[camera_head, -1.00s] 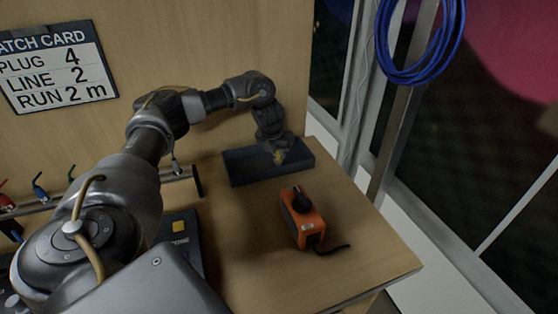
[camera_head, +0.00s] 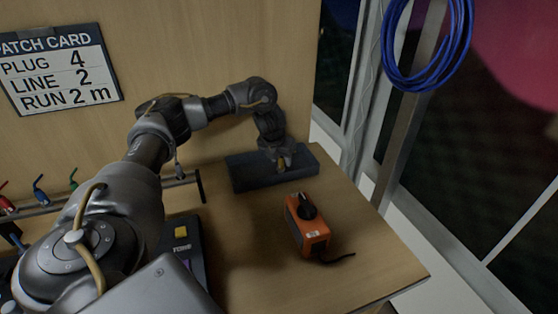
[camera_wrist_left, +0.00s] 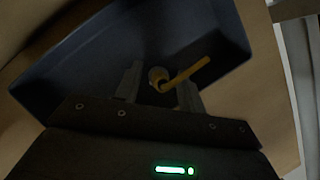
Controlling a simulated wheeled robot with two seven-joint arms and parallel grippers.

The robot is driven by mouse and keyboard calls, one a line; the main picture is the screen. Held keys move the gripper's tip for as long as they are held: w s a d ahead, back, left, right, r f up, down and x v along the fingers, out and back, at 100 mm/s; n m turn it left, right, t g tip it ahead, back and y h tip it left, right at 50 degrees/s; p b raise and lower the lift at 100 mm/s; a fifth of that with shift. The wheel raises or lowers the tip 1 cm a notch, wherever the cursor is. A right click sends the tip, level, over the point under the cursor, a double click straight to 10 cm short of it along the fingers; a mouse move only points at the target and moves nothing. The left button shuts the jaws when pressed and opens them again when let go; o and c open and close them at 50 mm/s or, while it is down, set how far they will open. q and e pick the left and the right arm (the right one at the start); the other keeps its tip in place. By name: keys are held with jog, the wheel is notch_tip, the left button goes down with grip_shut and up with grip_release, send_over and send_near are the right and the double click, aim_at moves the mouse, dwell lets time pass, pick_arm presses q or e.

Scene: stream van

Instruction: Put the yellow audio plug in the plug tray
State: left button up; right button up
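The yellow audio plug (camera_wrist_left: 184,75) lies in the dark blue-grey plug tray (camera_wrist_left: 215,28), between the spread fingers of my left gripper (camera_wrist_left: 160,88). Gaps show on both sides of the plug's round end, so the fingers look open and off it. In the head view my left gripper (camera_head: 283,164) points down into the tray (camera_head: 242,180), with a bit of the yellow plug (camera_head: 281,167) showing at its tips. Whether the plug touches the tray floor is hard to see. My right gripper is not in view.
An orange box with a black knob (camera_head: 308,230) and a black cable stands in front of the tray. A rail with coloured plugs (camera_head: 150,185) runs along the left. A patch card (camera_head: 60,68) hangs on the wall. Bare table lies around the orange box.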

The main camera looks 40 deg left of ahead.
pick_arm(q)
jog(key=d+p+v, duration=0.1)
jog(key=p+v, duration=0.3)
jog(key=v, duration=0.7)
jog(key=shift+r+p, duration=0.2)
jog(key=shift+p, duration=0.15)
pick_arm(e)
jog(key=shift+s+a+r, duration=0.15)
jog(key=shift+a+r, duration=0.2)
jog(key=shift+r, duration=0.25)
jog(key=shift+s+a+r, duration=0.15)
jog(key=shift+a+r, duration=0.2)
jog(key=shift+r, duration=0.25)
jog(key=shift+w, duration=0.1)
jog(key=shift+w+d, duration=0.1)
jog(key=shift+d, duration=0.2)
